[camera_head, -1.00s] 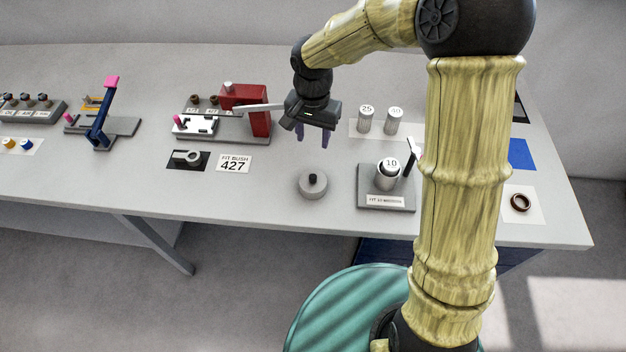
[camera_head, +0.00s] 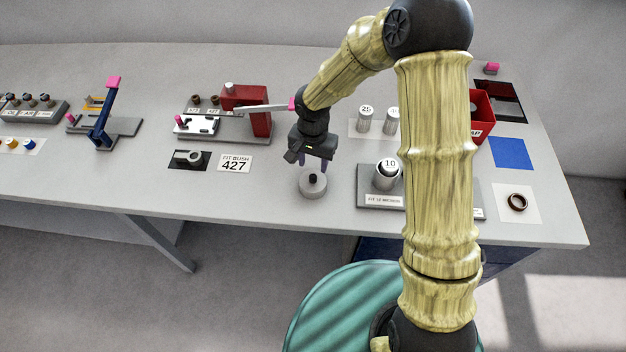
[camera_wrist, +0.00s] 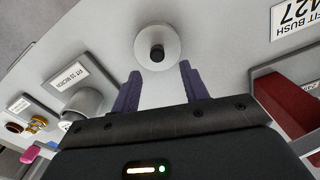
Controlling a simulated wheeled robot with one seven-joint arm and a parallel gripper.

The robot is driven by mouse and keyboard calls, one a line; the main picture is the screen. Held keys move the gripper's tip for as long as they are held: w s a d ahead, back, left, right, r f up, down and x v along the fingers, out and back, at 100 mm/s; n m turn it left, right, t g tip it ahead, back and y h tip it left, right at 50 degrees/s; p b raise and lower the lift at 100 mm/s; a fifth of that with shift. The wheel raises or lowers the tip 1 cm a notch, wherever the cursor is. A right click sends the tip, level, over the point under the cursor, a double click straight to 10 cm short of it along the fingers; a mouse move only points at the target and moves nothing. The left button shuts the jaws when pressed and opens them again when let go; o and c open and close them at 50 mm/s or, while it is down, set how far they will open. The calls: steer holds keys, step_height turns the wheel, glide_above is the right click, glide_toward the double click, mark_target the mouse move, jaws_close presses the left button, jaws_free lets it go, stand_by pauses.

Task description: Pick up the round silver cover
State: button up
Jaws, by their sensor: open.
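The round silver cover (camera_head: 313,188) lies flat on the table near its front edge, with a small black knob on top. It also shows in the wrist view (camera_wrist: 158,47), beyond the fingertips and roughly centred between them. My gripper (camera_head: 315,170) is open and empty, its purple fingers pointing down just above and behind the cover. In the wrist view the two fingers (camera_wrist: 160,80) stand apart with bare table between them. I cannot tell exactly how high the fingertips are above the knob.
A grey stand (camera_head: 379,200) with a silver canister marked 10 (camera_head: 387,178) is close to the right. A card reading FIT BUSH 427 (camera_head: 235,163) lies to the left. A red press-like fixture (camera_head: 258,110) stands behind left. Table around the cover is clear.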

mark_target(313, 176)
steer(key=f, duration=0.3)
steer(key=f+p, duration=0.1)
steer(key=f, duration=0.1)
steer(key=shift+s, duration=0.35)
steer(key=shift+r, duration=0.1)
jaws_close()
